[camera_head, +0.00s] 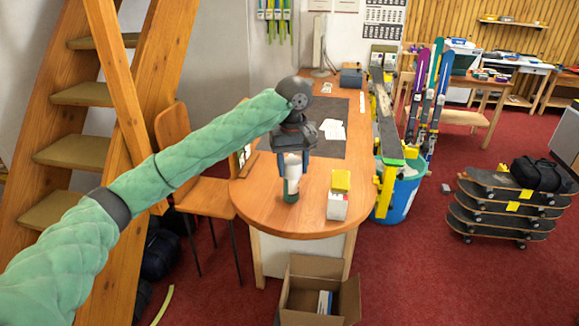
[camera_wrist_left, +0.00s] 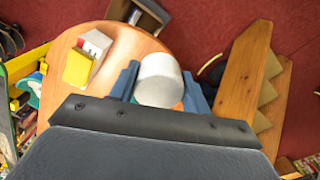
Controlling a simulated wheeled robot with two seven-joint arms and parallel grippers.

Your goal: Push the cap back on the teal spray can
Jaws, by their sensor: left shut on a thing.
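The teal spray can (camera_head: 290,191) stands upright near the rounded front end of the wooden desk. A white cap (camera_head: 293,165) is directly above it, and I cannot tell whether it is seated on the can. My left gripper (camera_head: 292,173) points down from above, its blue fingers shut on the white cap from both sides. In the left wrist view the cap (camera_wrist_left: 160,80) fills the space between the fingers, with a sliver of teal (camera_wrist_left: 179,106) behind it; most of the can is hidden there. My right gripper is in neither view.
A dark mat (camera_head: 345,113) with papers lies farther back. A wooden chair (camera_head: 195,185) is at left, and an open carton (camera_head: 300,297) is on the floor in front.

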